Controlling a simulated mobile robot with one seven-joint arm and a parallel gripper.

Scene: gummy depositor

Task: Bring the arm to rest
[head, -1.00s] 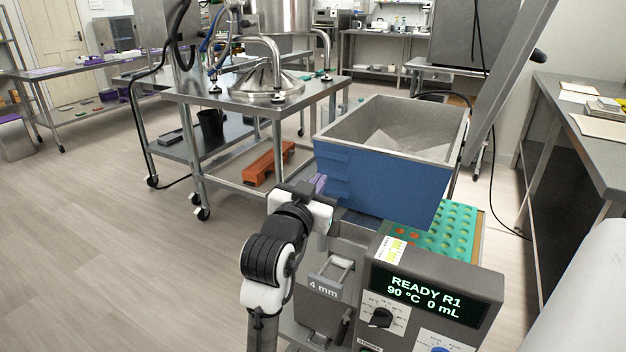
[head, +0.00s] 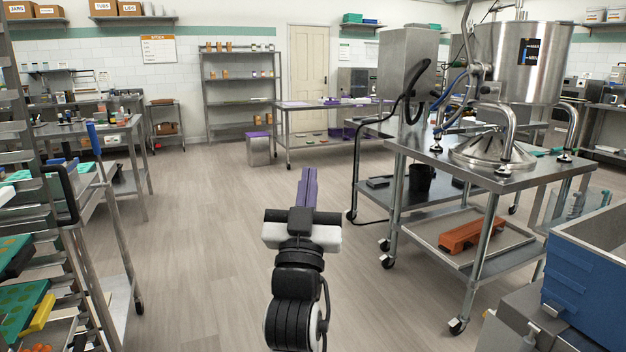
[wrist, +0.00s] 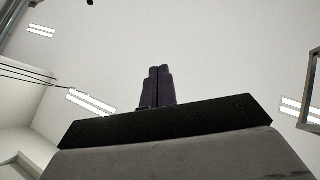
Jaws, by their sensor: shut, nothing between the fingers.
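My gripper (head: 307,188) is in the middle of the head view, held up in front of my body with its purple fingers pointing up and away. The two fingers are together with nothing between them. In the wrist view, my gripper (wrist: 158,72) shows its dark fingers side by side against the pale ceiling. The fingers touch nothing in either view. Open floor (head: 215,225) lies behind and around the arm in the head view.
On the right stand a steel trolley (head: 480,175) with a kettle (head: 520,65) and a blue hopper (head: 590,270). On the left is a rack (head: 110,240) with coloured trays. A table (head: 330,108) and shelves (head: 240,85) stand at the back. The central floor is clear.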

